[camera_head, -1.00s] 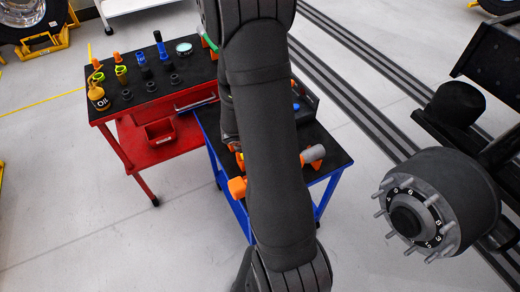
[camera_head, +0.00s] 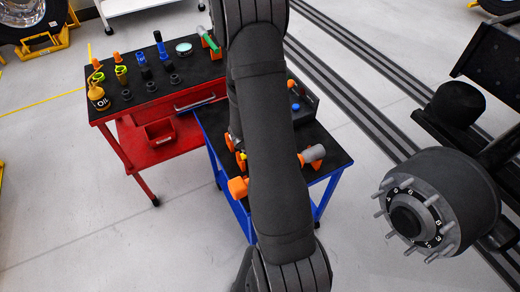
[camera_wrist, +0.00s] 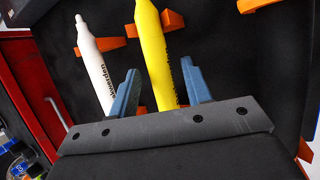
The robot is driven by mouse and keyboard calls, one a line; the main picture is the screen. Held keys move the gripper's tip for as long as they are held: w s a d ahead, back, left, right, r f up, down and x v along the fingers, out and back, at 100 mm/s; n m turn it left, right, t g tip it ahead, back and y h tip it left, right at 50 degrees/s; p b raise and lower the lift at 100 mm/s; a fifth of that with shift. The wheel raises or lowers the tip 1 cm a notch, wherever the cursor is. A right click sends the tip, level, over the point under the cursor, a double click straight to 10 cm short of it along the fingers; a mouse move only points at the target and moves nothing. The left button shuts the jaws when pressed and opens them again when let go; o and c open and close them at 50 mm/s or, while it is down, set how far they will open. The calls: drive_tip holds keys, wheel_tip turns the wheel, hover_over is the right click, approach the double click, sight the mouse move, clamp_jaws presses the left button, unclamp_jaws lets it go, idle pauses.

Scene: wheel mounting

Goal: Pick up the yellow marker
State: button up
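In the wrist view the yellow marker (camera_wrist: 158,55) lies on orange holders over a black table top. My gripper (camera_wrist: 160,85) is open, with one blue finger on each side of the yellow marker's lower part. The marker looks to lie between the fingers, with a gap on both sides; I cannot tell the height difference. A white marker (camera_wrist: 93,60) lies to the left of the yellow one, near the left finger. In the head view my arm hides the gripper and most of the markers.
The blue table (camera_head: 325,183) bears an orange-and-grey tool (camera_head: 312,155) and a dark tray (camera_head: 303,100). The red table (camera_head: 140,98) to its left holds an oil bottle (camera_head: 98,97) and several sockets. A wheel hub (camera_head: 440,205) stands at the right. Orange holders (camera_wrist: 172,20) surround the markers.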

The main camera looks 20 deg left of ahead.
clamp_jaws()
drive_tip(key=shift+r, duration=0.1)
drive_tip(key=shift+r, duration=0.75)
drive_tip(key=d+r, duration=0.2)
drive_tip(key=d, duration=0.1)
drive_tip(key=s+d+r, duration=0.1)
drive_tip(key=d+r, duration=0.5)
drive_tip(key=d, duration=0.1)
drive_tip(key=shift+s+d+r, duration=0.1)
drive_tip(key=shift+s+r, duration=0.1)
drive_tip(key=shift+r, duration=0.05)
drive_tip(key=shift+s+d+r, duration=0.1)
drive_tip(key=shift+d+r, duration=0.3)
drive_tip(key=shift+d, duration=0.3)
